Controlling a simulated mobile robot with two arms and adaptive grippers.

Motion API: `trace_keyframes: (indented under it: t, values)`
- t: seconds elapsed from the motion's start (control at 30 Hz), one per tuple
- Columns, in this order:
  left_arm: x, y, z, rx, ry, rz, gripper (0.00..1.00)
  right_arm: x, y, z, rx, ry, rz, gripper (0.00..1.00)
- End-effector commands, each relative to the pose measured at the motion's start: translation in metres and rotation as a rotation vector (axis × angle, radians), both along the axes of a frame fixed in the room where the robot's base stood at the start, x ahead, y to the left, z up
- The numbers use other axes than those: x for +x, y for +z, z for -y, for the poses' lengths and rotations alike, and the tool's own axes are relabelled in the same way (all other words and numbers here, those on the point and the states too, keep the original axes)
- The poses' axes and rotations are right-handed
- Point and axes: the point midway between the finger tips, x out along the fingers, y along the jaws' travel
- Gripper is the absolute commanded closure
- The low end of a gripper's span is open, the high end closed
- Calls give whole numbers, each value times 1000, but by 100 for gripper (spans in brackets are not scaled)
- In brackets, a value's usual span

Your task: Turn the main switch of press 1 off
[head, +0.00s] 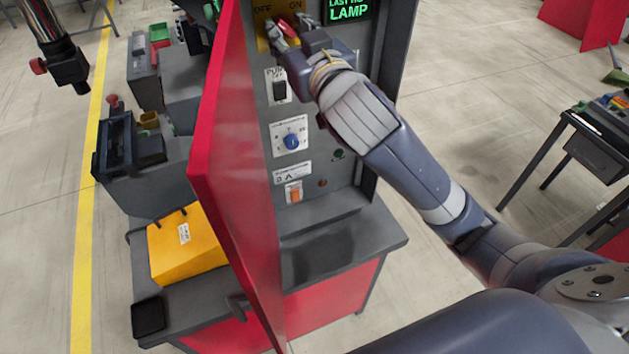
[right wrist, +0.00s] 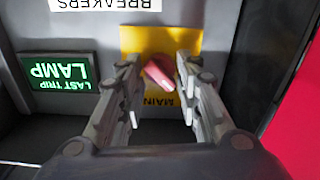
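The main switch is a red rotary handle (right wrist: 160,74) on a yellow plate (right wrist: 190,42) lettered MAIN, in the right wrist view. In the head view the red handle (head: 286,27) sits near the top edge, below the words OFF and ON. My right gripper (right wrist: 158,95) is open, with one finger on each side of the handle; I cannot tell whether either finger touches it. The handle looks tilted in the wrist view. The right gripper (head: 288,30) also covers part of the plate in the head view. My left gripper is not in view.
The open red cabinet door (head: 232,180) stands left of the panel. Below the switch are a black rocker switch (head: 280,90), a blue knob (head: 291,141) and an orange switch (head: 295,195). A green LAST TRIP LAMP sign (right wrist: 58,83) is beside the plate. A yellow box (head: 188,247) sits left.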

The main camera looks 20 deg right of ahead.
Motion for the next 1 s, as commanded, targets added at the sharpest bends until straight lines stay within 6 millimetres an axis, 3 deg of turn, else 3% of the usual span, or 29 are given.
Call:
trace_keyframes:
  t: [0.3,0.87,1.0]
  values:
    - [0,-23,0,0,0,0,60,0,-2,0,350,-1,-10,68]
    - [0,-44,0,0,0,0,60,0,-1,0,882,-1,-28,68]
    - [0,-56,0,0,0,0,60,-27,-3,-1,900,4,-29,68]
